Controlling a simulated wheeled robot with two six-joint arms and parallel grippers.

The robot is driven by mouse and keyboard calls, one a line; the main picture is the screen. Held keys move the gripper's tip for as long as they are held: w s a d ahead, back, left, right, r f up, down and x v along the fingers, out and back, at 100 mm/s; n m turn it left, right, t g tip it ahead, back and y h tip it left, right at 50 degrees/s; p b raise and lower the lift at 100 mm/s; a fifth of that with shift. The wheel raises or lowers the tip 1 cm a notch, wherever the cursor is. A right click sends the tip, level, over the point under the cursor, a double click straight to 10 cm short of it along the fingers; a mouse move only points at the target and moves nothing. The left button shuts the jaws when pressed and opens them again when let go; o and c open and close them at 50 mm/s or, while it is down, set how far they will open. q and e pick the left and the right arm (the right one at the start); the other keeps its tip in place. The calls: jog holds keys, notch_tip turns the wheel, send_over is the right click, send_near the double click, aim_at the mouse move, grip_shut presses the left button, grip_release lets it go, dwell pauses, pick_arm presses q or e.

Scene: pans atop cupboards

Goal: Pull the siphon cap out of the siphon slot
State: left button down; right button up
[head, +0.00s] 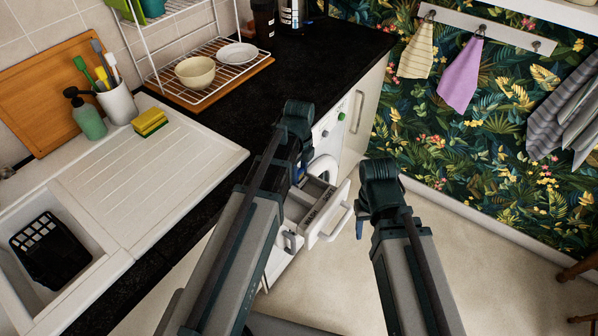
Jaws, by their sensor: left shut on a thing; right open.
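The detergent drawer (328,217) of the white washing machine is pulled open, with its white front and handle facing right. My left gripper (299,175) is at the back left part of this drawer, largely hidden by my own arm. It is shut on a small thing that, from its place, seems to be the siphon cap. The cap itself and the siphon slot are too hidden to make out, so I cannot tell how far the cap sits in the slot. My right gripper (360,229) is open and empty, in the air to the right of the drawer, apart from it.
The black counter (330,60) lies above the washing machine (328,130). A dish rack (205,75) with a bowl (194,71) and plate (237,54) stands on it. The white sink (150,180) is at left. The floor (470,270) at right is clear.

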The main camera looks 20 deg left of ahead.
aim_at(299, 172)
pick_arm(q)
jog(key=c, duration=1)
grip_release()
grip_shut()
jog(key=shift+r, duration=0.15)
jog(key=shift+r+p, duration=1.1)
jog(key=shift+p, duration=0.2)
jog(key=shift+r, duration=0.15)
jog(key=shift+r+p, duration=1.35)
jog(key=shift+p, duration=0.15)
jog(key=shift+r, duration=0.1)
jog(key=shift+r+p, duration=1.4)
jog(key=shift+p, duration=0.1)
